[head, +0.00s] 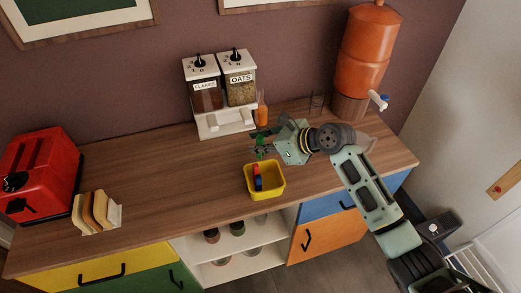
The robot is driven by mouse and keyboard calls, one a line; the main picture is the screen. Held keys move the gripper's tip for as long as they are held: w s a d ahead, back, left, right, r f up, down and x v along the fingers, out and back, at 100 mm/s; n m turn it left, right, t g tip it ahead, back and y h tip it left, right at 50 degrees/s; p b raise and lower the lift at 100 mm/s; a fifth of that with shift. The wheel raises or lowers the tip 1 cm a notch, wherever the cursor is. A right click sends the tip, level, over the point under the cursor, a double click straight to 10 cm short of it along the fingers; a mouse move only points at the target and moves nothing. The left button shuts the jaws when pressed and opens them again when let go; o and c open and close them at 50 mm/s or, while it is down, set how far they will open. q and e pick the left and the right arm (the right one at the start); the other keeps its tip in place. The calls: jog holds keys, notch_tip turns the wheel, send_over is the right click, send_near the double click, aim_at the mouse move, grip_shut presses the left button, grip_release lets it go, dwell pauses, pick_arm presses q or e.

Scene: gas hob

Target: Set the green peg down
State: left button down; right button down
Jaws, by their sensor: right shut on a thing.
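The green peg (260,141) is small in the head view, above the counter and behind the yellow bin. My right gripper (264,143) reaches in from the right and is shut on the peg. Its fingers hide part of the peg, and I cannot tell whether the peg touches the counter. The yellow bin (265,193) stands just in front of the gripper, with a red and a blue piece (257,180) in it. My left gripper is not in view.
A cereal dispenser (222,95) and an orange bottle (262,110) stand behind the gripper. An orange drink dispenser (366,55) is at the back right. A red toaster (38,170) and a toast rack (97,212) are at the left. The counter (165,185) left of the bin is clear.

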jog(key=shift+f, duration=1.55)
jog(key=shift+f+p, duration=0.25)
jog(key=shift+p, duration=0.05)
jog(key=c, duration=1.7)
grip_release()
jog(key=b, duration=0.2)
send_near(260, 154)
jog(key=shift+w+d+r, duration=0.15)
jog(key=shift+d+r, duration=0.2)
jog(key=shift+d, duration=0.4)
